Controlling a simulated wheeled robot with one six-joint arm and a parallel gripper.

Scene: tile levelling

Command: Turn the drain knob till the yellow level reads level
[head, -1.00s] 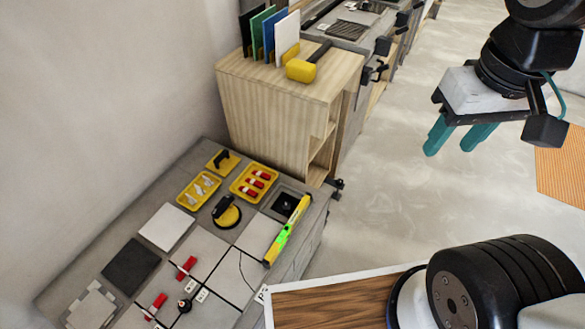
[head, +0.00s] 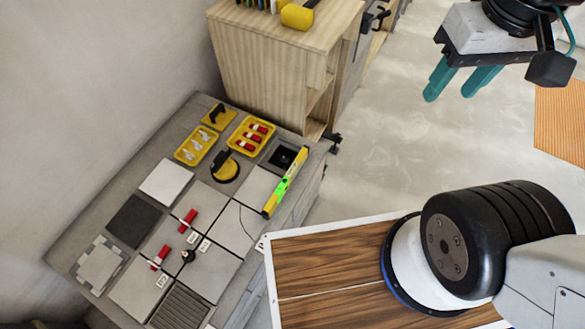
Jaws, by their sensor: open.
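The yellow level (head: 287,183), with a bright green patch at its middle, lies slanted along the right edge of the grey worktop. Its reading is too small to tell. A dark square drain recess (head: 283,156) with a small black part in it sits beside the level's upper end. A small black knob (head: 188,256) stands among the tiles near the white tags. I cannot tell which of these two parts is the drain knob. My gripper (head: 450,95), with teal fingers, is open and empty at upper right, over the floor and far from the worktop.
Yellow trays (head: 196,147) and (head: 251,135), a black-and-yellow suction cup (head: 225,168), red clips (head: 188,220) and a slotted grate (head: 180,308) occupy the worktop (head: 75,248). A wooden cabinet (head: 265,75) with a yellow mallet (head: 297,16) stands behind.

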